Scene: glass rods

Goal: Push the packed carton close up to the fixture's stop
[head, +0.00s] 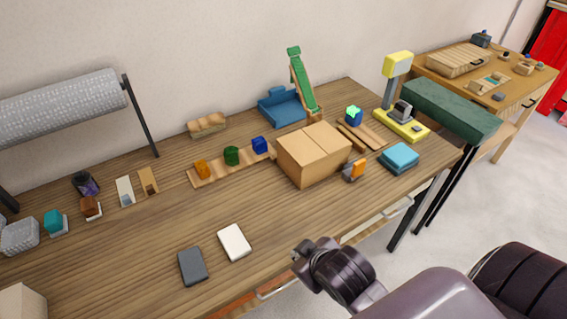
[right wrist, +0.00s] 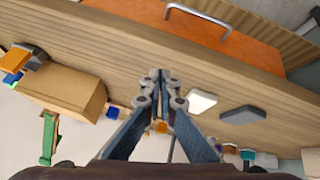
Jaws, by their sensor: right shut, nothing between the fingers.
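The closed brown carton (head: 300,160) stands on the wooden table, right of its middle. It also shows in the right wrist view (right wrist: 62,92), at the left. Two low wooden rails (head: 368,136) lie just behind and right of the carton; I cannot tell which part is the fixture's stop, or whether the carton touches it. My right gripper (head: 302,256) is at the table's front edge, nearer the camera than the carton and apart from it. In the right wrist view its fingertips (right wrist: 160,76) are together, with nothing held. My left gripper is not in view.
An orange block on a dark holder (head: 354,169) stands close to the carton's right front. A wooden strip with coloured blocks (head: 209,178) lies left of it. White (head: 235,243) and dark (head: 192,266) pads lie at the front. Bare tabletop lies before the carton.

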